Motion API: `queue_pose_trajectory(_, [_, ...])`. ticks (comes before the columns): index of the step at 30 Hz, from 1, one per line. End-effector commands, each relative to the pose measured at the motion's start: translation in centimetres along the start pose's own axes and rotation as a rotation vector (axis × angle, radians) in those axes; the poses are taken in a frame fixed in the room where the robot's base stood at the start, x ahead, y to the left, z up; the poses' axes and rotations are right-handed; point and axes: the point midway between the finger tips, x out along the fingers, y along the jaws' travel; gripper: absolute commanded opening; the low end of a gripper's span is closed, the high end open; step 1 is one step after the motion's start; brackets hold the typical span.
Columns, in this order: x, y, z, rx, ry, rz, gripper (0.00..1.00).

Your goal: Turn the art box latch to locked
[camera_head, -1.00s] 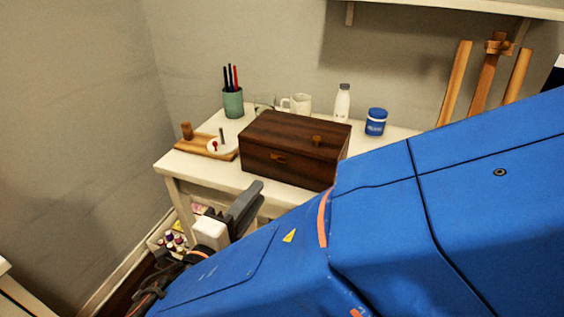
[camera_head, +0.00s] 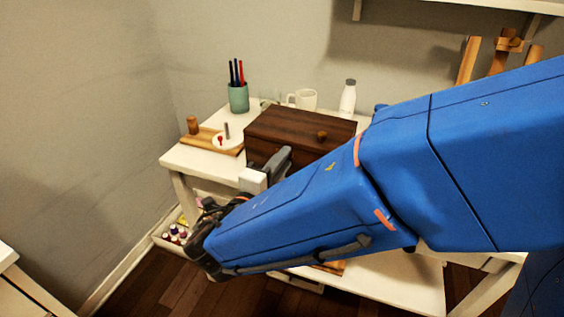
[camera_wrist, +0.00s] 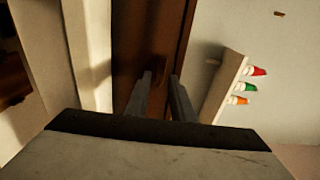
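In the head view my gripper and arm hide the latch.
On the white desk (camera_head: 205,160), a green pen cup (camera_head: 238,97), a wooden board (camera_head: 203,139), a white mug (camera_head: 304,99) and a white bottle (camera_head: 348,98) stand around the box. My arm covers the desk's right side.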

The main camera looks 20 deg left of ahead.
Motion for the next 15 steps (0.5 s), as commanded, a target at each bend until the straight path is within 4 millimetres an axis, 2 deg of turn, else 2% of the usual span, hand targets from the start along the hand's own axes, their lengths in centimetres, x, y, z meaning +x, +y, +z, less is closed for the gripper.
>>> queue_pose_trajectory(7, [0.06,-0.01,0.01,0.0,0.0,0.0,0.22])
queue_pose_trajectory(8, [0.05,-0.01,0.01,0.0,0.0,0.0,0.2])
queue_pose_trajectory(10, [0.05,-0.01,0.0,0.0,0.0,0.0,0.03])
queue_pose_trajectory(11, [0.05,-0.01,0.0,0.0,0.0,0.0,0.0])
queue_pose_trajectory(15, [0.05,0.0,0.0,0.0,0.0,0.0,0.0])
